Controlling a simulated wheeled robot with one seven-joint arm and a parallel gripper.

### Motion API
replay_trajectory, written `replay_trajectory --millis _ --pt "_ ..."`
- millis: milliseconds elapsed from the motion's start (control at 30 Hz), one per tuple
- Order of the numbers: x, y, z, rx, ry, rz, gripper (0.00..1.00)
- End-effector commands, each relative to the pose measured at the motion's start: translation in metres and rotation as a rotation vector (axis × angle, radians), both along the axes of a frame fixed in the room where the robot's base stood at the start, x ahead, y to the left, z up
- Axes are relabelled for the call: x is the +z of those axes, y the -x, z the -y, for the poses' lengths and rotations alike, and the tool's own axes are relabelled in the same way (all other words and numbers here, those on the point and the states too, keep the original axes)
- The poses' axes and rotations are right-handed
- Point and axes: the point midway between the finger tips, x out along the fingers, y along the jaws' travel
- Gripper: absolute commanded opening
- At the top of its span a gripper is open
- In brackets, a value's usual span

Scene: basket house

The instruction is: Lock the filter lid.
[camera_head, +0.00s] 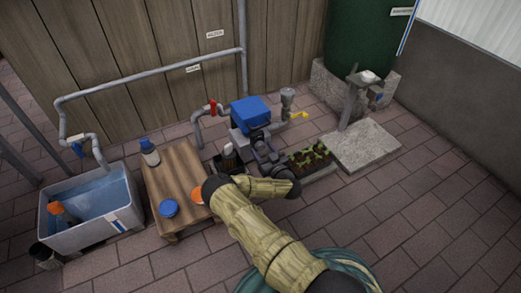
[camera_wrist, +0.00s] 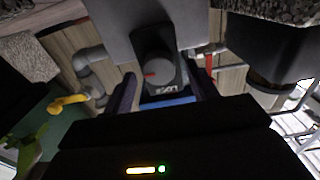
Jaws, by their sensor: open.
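The blue-topped filter box (camera_head: 250,110) stands by the pipes near the wooden wall, with a grey body below the blue top. In the wrist view a dark grey round knob (camera_wrist: 158,68) with a red mark sits on a dark plate with pale lettering, and a strip of blue (camera_wrist: 168,101) shows beyond it. My gripper (camera_head: 263,146) is at the near side of the filter box. In the wrist view my gripper (camera_wrist: 165,90) is open, its two fingers standing apart on either side of the knob. I cannot tell whether they touch it. My arm hides part of the box front.
A planter (camera_head: 312,158) with seedlings lies right of my gripper. A yellow tap (camera_head: 299,115) sticks out right of the box, and a red-handled valve (camera_head: 213,108) is on its left. A wooden table (camera_head: 180,185) and a water basin (camera_head: 90,231) stand left. Paving at right is clear.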

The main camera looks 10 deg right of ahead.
Motion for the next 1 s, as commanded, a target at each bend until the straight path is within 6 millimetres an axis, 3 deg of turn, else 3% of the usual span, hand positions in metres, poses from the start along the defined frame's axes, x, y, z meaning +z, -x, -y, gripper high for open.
replay_trajectory --millis 367,500,600,1000 --pt "0.0006 -0.0024 -0.0001 -0.002 0.0 0.0 0.56" --pt "0.0004 -0.0024 -0.0001 -0.002 0.0 0.0 0.28" --pt "0.0004 -0.0023 -0.0001 -0.002 0.0 0.0 0.14" --pt "0.0035 -0.0022 0.0006 -0.004 0.023 0.006 0.14"
